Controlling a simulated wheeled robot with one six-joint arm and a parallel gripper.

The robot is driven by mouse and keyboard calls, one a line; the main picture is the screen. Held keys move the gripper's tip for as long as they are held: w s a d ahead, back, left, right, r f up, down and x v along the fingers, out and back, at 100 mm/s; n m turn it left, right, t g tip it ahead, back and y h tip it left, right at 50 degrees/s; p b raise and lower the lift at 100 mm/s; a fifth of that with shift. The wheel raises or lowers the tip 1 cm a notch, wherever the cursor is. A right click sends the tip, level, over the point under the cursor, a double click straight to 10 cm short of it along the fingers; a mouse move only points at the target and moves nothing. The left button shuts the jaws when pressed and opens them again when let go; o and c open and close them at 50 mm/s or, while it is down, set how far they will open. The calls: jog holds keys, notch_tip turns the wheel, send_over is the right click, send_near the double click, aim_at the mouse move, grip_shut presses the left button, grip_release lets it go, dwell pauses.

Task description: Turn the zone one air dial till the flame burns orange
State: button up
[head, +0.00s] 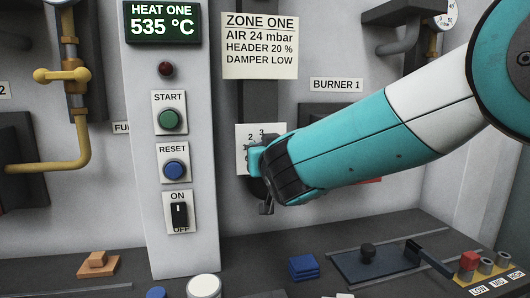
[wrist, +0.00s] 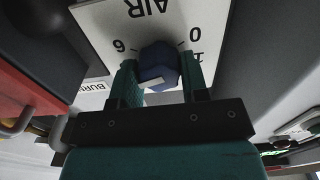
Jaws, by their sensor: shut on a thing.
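The air dial's dark blue knob (wrist: 160,62) sits on a white plate marked AIR (wrist: 105,22), upside down in the wrist view, with 0, 1 and 6 showing. A pale mark lies on the knob's side nearest my gripper. My gripper (wrist: 160,80) has one finger on each side of the knob and is shut on it. In the head view my gripper (head: 262,170) hides the knob; the plate (head: 245,132) shows 2 and 3 above it. No flame is visible in either view.
A ZONE ONE card (head: 260,45) reads AIR 24 mbar, HEADER 20 %, DAMPER LOW. The display (head: 162,22) reads HEAT ONE 535 °C. A column with START (head: 170,119) and RESET (head: 174,169) buttons stands left of my gripper.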

jog(key=shift+a+n+b, duration=0.1)
jog(key=shift+n+b, duration=0.4)
jog(key=shift+n, duration=2.6)
jog(key=o, duration=0.9)
jog(key=shift+o, duration=0.2)
jog(key=shift+s, duration=0.1)
jog(key=b+v, duration=0.4)
jog(key=v, duration=1.3)
jog(key=shift+s+r, duration=0.1)
